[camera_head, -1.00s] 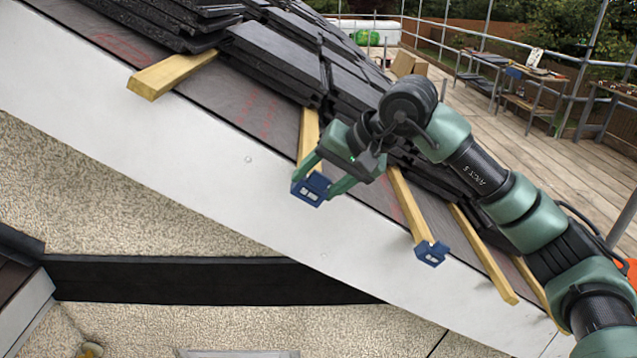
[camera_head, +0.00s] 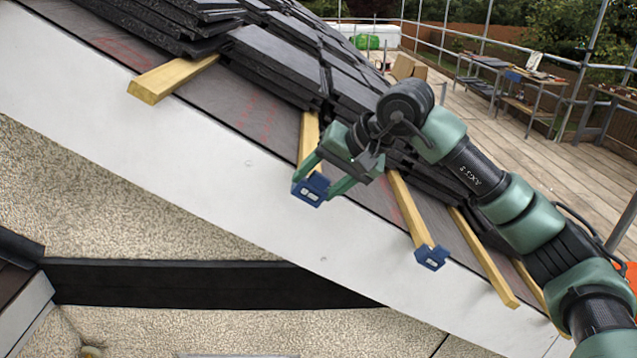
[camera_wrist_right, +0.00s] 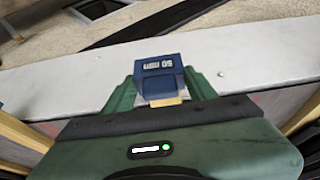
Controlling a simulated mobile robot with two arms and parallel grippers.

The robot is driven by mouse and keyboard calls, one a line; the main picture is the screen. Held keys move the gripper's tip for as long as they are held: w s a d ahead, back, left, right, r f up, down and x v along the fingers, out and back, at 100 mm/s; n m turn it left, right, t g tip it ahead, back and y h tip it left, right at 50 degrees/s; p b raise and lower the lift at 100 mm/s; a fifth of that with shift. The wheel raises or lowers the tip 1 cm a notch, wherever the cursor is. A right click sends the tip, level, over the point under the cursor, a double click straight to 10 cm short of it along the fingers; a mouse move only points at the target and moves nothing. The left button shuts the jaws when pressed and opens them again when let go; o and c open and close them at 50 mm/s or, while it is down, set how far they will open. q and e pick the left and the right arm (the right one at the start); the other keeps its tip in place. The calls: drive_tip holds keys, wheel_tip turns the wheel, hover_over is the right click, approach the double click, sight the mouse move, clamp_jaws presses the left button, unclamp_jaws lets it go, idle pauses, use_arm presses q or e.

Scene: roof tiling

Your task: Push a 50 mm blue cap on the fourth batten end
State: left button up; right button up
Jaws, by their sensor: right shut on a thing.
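My right gripper (camera_head: 322,183) is shut on a blue cap (camera_head: 311,189) at the lower end of a wooden batten (camera_head: 309,132). The right wrist view shows the same cap (camera_wrist_right: 159,75) between the two green fingers, with "50 mm" printed on it and a bit of wood just behind it. How far the cap is over the batten end is hard to tell. Another blue cap (camera_head: 432,257) sits on the end of the batten to the right (camera_head: 408,207). My left gripper is not in view.
Bare batten ends show at upper left (camera_head: 172,79) and lower right (camera_head: 484,258). Dark slates (camera_head: 285,60) are stacked above the battens. A white fascia board (camera_head: 200,170) runs below the batten ends. Scaffold planks (camera_head: 520,140) and rails lie to the right.

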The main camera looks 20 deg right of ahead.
drive_tip(key=shift+w+d, duration=0.1)
drive_tip(key=shift+w, duration=0.4)
idle(1.0)
drive_tip(key=o, duration=1.4)
drive_tip(key=shift+r, duration=0.1)
drive_tip(key=d+r+p, duration=0.1)
drive_tip(key=r, duration=0.1)
drive_tip(key=s+d+r+p, duration=0.1)
drive_tip(key=d+r, duration=0.1)
drive_tip(key=shift+d+r, duration=0.2)
drive_tip(key=shift+r, duration=0.2)
